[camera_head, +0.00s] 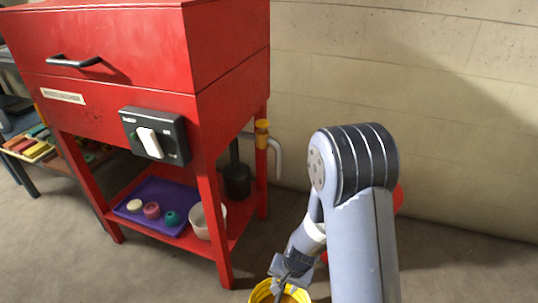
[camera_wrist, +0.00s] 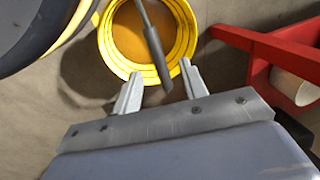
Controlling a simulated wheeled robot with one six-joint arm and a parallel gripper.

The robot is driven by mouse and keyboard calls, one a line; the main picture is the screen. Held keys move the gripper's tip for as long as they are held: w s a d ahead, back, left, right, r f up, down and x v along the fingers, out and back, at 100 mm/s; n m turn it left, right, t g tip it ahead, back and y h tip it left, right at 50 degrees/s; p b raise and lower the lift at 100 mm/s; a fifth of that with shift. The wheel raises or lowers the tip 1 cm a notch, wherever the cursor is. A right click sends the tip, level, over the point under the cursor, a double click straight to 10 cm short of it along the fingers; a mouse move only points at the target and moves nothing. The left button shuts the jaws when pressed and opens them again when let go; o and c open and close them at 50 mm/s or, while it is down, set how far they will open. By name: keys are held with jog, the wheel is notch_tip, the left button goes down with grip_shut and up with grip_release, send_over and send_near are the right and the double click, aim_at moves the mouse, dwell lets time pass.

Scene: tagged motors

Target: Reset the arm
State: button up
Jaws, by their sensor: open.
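My arm (camera_head: 355,200) reaches down from the right side in the head view, bent at its dark ribbed joint. My gripper (camera_wrist: 158,88) shows in the wrist view with its two light fingers apart. It points at a yellow round bucket (camera_wrist: 106,40) with an orange-brown inside. A grey rod-like handle (camera_wrist: 155,45) crosses the bucket's opening and ends between the fingers; I cannot tell whether it touches them. In the head view the bucket (camera_head: 262,294) shows at the bottom edge, partly hidden by my gripper.
A red cabinet (camera_head: 130,75) on legs stands left, with a switch box (camera_head: 155,137) on it. Its lower shelf holds a purple tray (camera_head: 150,220), a white bowl (camera_head: 208,221) and a dark container (camera_head: 237,180). A beige wall (camera_head: 440,110) stands behind.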

jog(key=f+b, duration=0.1)
jog(key=f, duration=0.1)
jog(key=f+b, duration=0.1)
jog(key=f, duration=0.1)
jog(key=a+f+b, duration=0.1)
jog(key=f, duration=0.1)
jog(key=shift+w+a+f, duration=0.1)
jog(key=shift+w+f, duration=0.1)
jog(key=shift+f, duration=0.15)
notch_tip(320, 180, up, 4)
jog(key=p, duration=0.3)
notch_tip(320, 180, up, 10)
jog(key=w+p, duration=0.1)
jog(key=p, duration=0.8)
jog(key=shift+w, duration=0.15)
